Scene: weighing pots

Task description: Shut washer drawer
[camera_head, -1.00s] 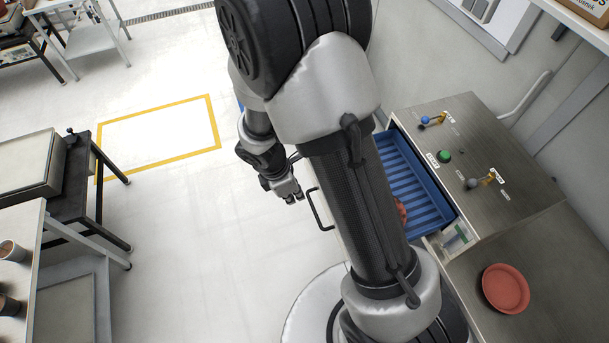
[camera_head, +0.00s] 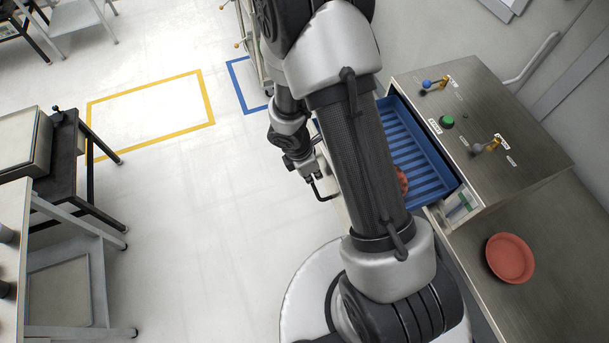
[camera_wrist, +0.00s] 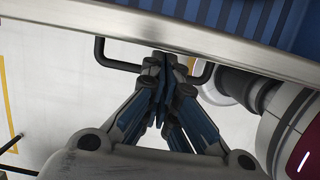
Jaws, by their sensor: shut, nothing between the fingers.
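The washer drawer, with a blue ribbed inside (camera_head: 415,150), stands pulled out of the metal cabinet (camera_head: 490,130). A reddish thing (camera_head: 402,181) lies in it, partly hidden by my arm. The drawer's black handle (camera_head: 322,190) sticks out on the left of its front; the handle also shows in the wrist view (camera_wrist: 118,64). My gripper (camera_head: 312,178) is shut and empty at the handle. In the wrist view its fingertips (camera_wrist: 168,62) are together at the handle, close to the drawer's front edge (camera_wrist: 200,38). I cannot tell whether they touch it.
A red dish (camera_head: 510,258) sits on the counter right of the drawer. Knobs and a green button (camera_head: 447,122) are on the cabinet top. A dark bench (camera_head: 65,170) stands at the left. The floor between is clear, with yellow and blue markings.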

